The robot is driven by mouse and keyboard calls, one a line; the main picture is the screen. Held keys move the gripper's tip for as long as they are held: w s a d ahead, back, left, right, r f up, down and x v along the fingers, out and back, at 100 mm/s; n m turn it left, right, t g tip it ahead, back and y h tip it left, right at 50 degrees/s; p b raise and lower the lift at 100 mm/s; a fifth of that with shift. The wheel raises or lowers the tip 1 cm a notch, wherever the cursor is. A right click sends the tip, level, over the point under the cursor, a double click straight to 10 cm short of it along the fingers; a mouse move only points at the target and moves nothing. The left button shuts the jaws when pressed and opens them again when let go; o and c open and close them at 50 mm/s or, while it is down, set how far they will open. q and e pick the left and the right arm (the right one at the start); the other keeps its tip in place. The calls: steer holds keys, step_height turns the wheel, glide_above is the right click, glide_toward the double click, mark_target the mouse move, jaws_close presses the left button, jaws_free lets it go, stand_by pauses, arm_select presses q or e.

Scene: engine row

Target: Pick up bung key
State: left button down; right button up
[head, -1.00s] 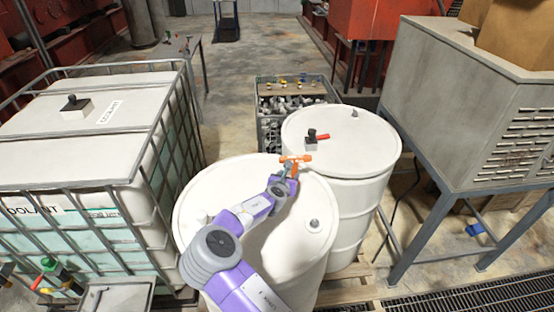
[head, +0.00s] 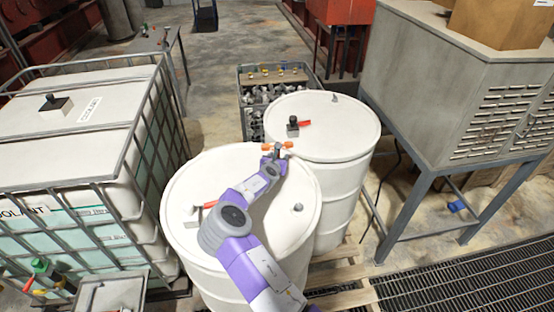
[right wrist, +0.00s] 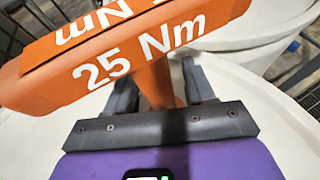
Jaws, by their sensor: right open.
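The bung key, an orange T-shaped tool, has its crossbar (head: 246,146) at the far rim of the near white drum in the head view. In the right wrist view its crossbar (right wrist: 130,52), marked "25 Nm", fills the top, and its orange stem (right wrist: 158,86) comes down between my fingers. My right gripper (head: 277,150) is open around the stem; in the right wrist view a dark finger of the gripper (right wrist: 160,82) shows on each side. I cannot tell whether either finger touches it. The key's lower end is hidden. My left gripper is not in view.
The near white drum (head: 190,240) stands under my right arm, with a red-handled item (head: 205,206) on its lid. The far white drum (head: 345,130) carries a black block with a red lever (head: 297,125). A caged coolant tank (head: 60,130) is left; a grey cabinet (head: 430,70) is right.

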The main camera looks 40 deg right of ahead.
jaws_close()
steer(key=shift+r, duration=0.25)
